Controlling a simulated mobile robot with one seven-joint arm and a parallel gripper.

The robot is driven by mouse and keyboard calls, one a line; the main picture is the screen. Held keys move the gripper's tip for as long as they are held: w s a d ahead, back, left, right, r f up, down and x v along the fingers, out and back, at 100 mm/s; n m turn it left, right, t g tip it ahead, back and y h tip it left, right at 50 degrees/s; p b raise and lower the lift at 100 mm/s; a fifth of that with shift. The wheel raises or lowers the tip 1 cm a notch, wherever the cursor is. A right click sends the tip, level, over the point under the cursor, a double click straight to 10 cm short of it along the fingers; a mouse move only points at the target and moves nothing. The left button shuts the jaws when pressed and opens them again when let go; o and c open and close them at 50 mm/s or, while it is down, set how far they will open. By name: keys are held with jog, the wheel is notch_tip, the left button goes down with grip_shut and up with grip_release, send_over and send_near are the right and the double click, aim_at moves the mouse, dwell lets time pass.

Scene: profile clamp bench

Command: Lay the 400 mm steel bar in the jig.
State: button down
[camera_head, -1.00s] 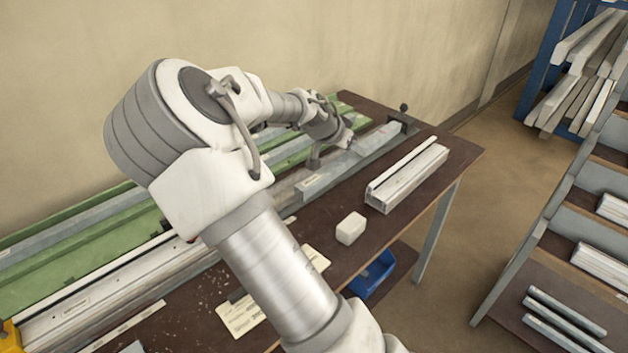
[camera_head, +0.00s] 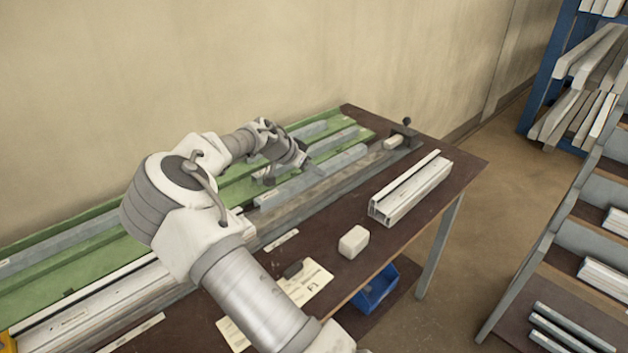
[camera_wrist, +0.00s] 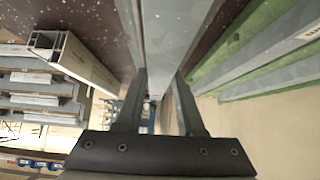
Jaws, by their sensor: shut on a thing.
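A long grey steel bar (camera_head: 318,174) with a pale label near its near end is held in my gripper (camera_head: 269,180). In the wrist view the bar (camera_wrist: 172,40) runs between both fingers (camera_wrist: 158,105), which are shut on it. In the head view it lies along the back side of the jig (camera_head: 335,189), a long grey channel with a black-knobbed clamp (camera_head: 406,128) at its far end. A small pale block (camera_head: 392,142) sits at that end. I cannot tell the bar's exact height above the bench. My arm hides part of the jig's near end.
Green racks (camera_head: 120,242) with other grey bars lie behind the jig. A white profile (camera_head: 411,188) and a white block (camera_head: 353,241) stand on the brown bench (camera_head: 455,162) in front. A blue bin (camera_head: 376,288) is below. A shelf with profiles (camera_head: 560,250) stands at right.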

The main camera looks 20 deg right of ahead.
notch_tip(320, 180, down, 4)
jog(key=shift+r, duration=0.1)
jog(key=shift+s+f+b, duration=0.1)
jog(key=shift+f+b, duration=0.4)
jog(key=shift+b, duration=0.2)
